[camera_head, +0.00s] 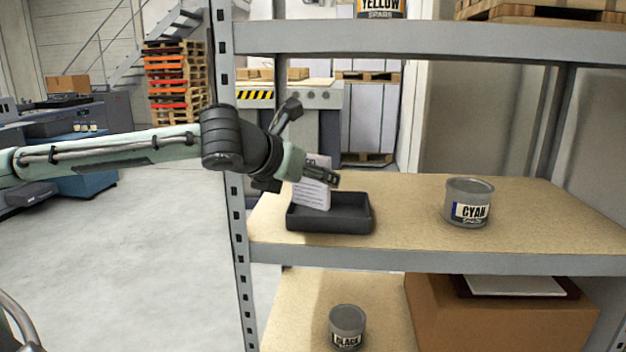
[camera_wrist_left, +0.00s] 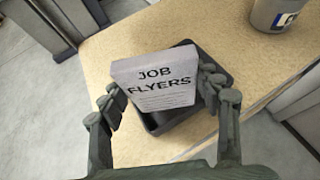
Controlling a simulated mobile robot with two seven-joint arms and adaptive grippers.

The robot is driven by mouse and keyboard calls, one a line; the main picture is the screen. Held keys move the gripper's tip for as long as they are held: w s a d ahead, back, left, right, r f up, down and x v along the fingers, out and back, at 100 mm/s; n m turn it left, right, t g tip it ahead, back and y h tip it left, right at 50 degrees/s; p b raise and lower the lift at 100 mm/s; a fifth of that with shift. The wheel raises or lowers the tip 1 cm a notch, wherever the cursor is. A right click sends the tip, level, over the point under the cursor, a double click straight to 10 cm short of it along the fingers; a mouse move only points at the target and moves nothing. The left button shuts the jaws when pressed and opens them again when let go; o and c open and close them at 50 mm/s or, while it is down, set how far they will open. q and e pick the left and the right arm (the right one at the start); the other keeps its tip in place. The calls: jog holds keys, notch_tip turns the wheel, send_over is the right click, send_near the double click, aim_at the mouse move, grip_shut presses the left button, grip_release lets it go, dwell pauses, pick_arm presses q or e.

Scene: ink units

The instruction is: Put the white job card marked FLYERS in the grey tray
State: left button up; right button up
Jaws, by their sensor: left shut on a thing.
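The white job card (camera_head: 311,190) stands roughly upright in my left gripper (camera_head: 322,174), its lower edge at or inside the dark grey tray (camera_head: 345,222). In the left wrist view the card (camera_wrist_left: 155,82) reads JOB FLYERS and sits between the two fingers of my left gripper (camera_wrist_left: 160,95), which is shut on it. The tray (camera_wrist_left: 222,72) lies beneath and behind the card there. Whether the card touches the tray floor is hidden by the tray's front wall. My right gripper is not in view.
The tray rests on the wooden middle shelf near its left post (camera_head: 236,200). A CYAN can (camera_head: 468,203) stands to the right, with clear board between. A BLACK can (camera_head: 347,328) and a cardboard box (camera_head: 500,318) are on the lower shelf. The upper shelf beam (camera_head: 420,42) runs overhead.

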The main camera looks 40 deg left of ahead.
aim_at(307, 191)
pick_arm(q)
jog(key=shift+w+a+f+p, duration=0.1)
jog(key=shift+w+a+p, duration=0.15)
jog(key=shift+w+p, duration=0.6)
jog(key=shift+s+f, duration=0.1)
jog(key=shift+f, duration=0.2)
notch_tip(307, 191, down, 3)
jog(key=shift+b, duration=0.75)
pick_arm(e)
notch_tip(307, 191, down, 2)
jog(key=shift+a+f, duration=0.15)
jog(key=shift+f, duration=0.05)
pick_arm(q)
jog(key=shift+f, duration=0.15)
jog(key=o, duration=1.2)
jog(key=shift+o, duration=0.2)
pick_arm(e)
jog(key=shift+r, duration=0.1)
